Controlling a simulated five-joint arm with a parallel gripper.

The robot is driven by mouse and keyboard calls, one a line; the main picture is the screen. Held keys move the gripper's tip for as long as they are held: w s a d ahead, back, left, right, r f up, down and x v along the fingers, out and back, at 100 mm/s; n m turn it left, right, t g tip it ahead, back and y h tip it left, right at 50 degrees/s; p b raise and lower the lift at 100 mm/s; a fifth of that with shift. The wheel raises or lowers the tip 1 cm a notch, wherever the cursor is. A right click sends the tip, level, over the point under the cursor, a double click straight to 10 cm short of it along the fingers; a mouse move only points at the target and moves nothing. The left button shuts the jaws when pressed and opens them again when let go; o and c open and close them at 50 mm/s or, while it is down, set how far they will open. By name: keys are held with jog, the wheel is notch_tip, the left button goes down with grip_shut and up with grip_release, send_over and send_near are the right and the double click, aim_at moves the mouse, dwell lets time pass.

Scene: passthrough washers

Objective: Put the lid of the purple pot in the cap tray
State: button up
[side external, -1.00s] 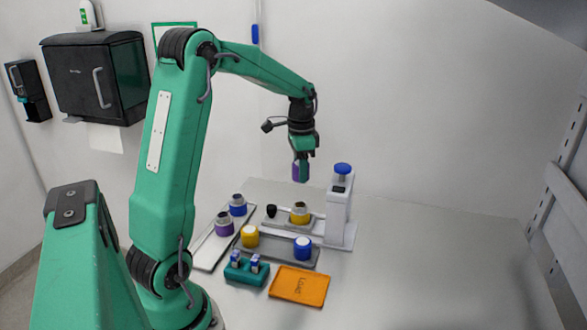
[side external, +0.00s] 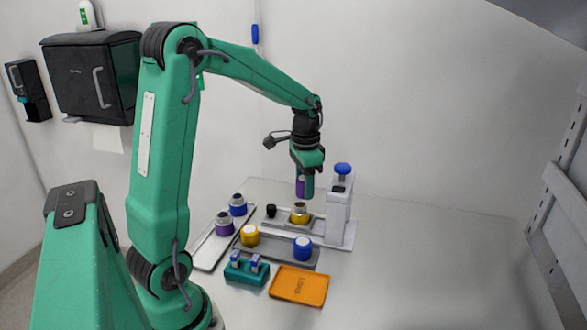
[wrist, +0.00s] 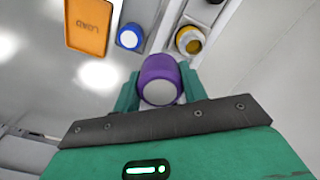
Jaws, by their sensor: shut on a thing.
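My gripper (side external: 305,188) is shut on the purple lid (side external: 300,187), held in the air just above the press station. The lid also shows between the fingers in the wrist view (wrist: 160,80), with a pale round end facing the camera. The purple pot (side external: 224,226) stands open, its metal neck showing, on the pale tray at the left. The grey cap tray (side external: 275,249) lies in front of the station, below and nearer the camera than my gripper. It bears a yellow lid (side external: 250,237) and a blue lid (side external: 303,249).
An open yellow pot (side external: 300,214) stands on the white press station (side external: 339,212), close under the held lid. An open blue pot (side external: 238,205) shares the pale tray (side external: 207,252). A teal rack (side external: 246,272) and an orange LOAD tray (side external: 299,286) lie in front. The table's right is clear.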

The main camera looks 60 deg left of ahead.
jog(key=s+d+f+n, duration=0.3)
jog(key=s+d, duration=0.6)
jog(key=d, duration=0.2)
jog(key=shift+d+f, duration=0.3)
jog(key=shift+f, duration=0.05)
send_over(275, 249)
notch_tip(275, 249, down, 7)
jog(key=shift+f, duration=2)
jog(key=shift+f, duration=0.1)
